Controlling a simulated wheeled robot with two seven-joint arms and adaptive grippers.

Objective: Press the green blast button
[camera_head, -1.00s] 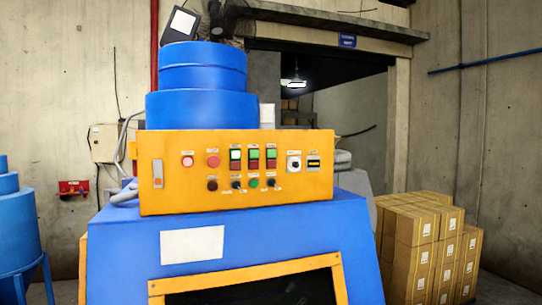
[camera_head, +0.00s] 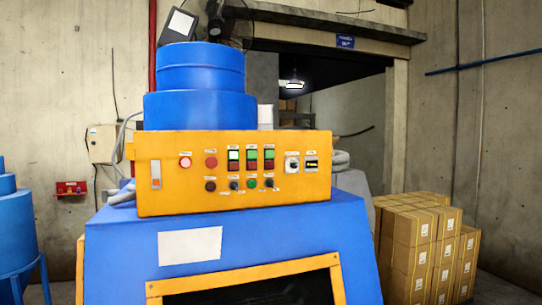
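The yellow control panel (camera_head: 234,172) is on the front of the blue drum blaster (camera_head: 140,240), below its blue cylinder top. Three paired green-over-red buttons sit in its upper row: a left pair whose green part (camera_head: 234,154) looks lit and whitish, a middle green one (camera_head: 251,154) and a right green one (camera_head: 269,154). A small round green button (camera_head: 252,183) sits in the lower row. The labels are too small to read, so I cannot tell which is the blast button. Neither of my grippers is in view.
Stacked cardboard boxes (camera_head: 424,245) stand on the floor to the right of the machine. A blue cylindrical vessel on legs (camera_head: 14,235) is at the left edge. A grey box (camera_head: 103,143) is on the back wall. Nothing visible blocks the panel's front.

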